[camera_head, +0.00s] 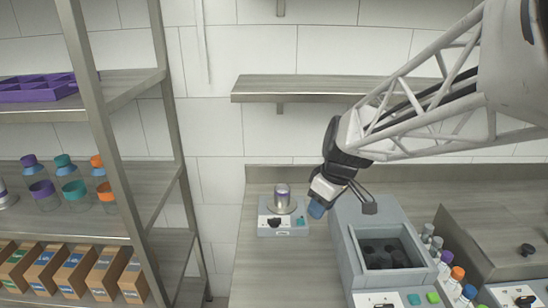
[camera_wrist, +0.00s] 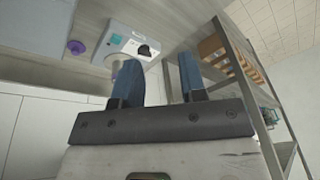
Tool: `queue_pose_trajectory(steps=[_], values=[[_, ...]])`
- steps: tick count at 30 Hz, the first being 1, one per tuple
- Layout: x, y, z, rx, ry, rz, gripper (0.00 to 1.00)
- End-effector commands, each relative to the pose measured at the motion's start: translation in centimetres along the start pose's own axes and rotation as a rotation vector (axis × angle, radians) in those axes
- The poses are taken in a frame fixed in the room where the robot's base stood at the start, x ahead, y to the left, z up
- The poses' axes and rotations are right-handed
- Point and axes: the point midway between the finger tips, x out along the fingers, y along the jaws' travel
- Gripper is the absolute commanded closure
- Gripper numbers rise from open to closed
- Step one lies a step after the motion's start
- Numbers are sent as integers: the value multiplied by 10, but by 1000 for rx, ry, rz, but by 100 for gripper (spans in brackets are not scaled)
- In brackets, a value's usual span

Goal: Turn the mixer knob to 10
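A small white-and-grey device (camera_head: 283,226), likely the mixer, stands on the counter near its left end. On its front are a dark knob (camera_head: 274,222) and a teal button (camera_head: 300,222). My gripper (camera_head: 318,207) is right of the device, tilted down, not touching the knob. In the wrist view its two blue fingers (camera_wrist: 160,75) are apart with nothing held. The knob's number is too small to read.
A grey machine (camera_head: 345,222) with an open well stands right of my gripper. Capped bottles (camera_head: 457,275) and another grey machine (camera_head: 500,235) are farther right. A metal rack (camera_head: 165,80) with bottles and boxes stands left. A wall shelf (camera_head: 310,86) is above.

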Motion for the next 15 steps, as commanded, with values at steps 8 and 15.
queue_pose_trajectory(steps=[8,15], values=[[44,34,-52,-244,30,-68,62],[87,61,-94,-453,70,-114,62]])
